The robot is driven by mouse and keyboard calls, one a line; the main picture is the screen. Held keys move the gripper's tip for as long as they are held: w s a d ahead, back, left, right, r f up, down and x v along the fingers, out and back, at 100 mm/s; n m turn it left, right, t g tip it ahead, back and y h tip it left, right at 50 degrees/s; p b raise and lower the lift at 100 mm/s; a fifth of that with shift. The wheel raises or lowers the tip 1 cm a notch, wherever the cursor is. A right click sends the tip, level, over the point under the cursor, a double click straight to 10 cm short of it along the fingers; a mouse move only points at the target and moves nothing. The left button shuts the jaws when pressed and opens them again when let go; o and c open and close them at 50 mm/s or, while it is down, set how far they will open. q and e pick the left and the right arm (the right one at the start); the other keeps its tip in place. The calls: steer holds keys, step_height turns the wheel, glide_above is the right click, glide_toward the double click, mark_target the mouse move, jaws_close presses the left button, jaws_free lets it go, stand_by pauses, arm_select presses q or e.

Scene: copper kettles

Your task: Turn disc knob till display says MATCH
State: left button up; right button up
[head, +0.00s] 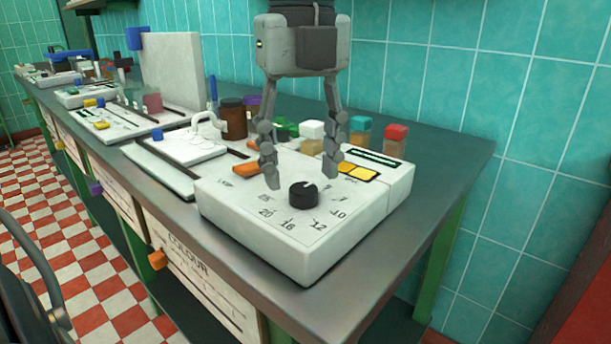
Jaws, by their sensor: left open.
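A black disc knob (303,194) with a pale pointer mark sits on top of a white box-shaped device (250,215). Printed numbers such as 20, 16, 12 and 10 curve around its near side. My left gripper (301,180) comes down from above, open, its two fingers apart on either side of the knob and slightly above or behind it. I cannot tell whether a finger touches it. A dark display strip (372,157) lies at the device's back, with yellow patches (357,172) in front; no word is readable. My right gripper is not in view.
A brown jar (233,118), a white cup (210,124) and other instruments crowd the bench to the left. The bench's right end (450,150) is bare. A teal tiled wall is behind.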

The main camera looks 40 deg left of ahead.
mark_target(304, 195)
arm_select(q)
steer(key=shift+w+f, duration=0.1)
steer(key=shift+f, duration=1.2)
steer(key=c, duration=1.2)
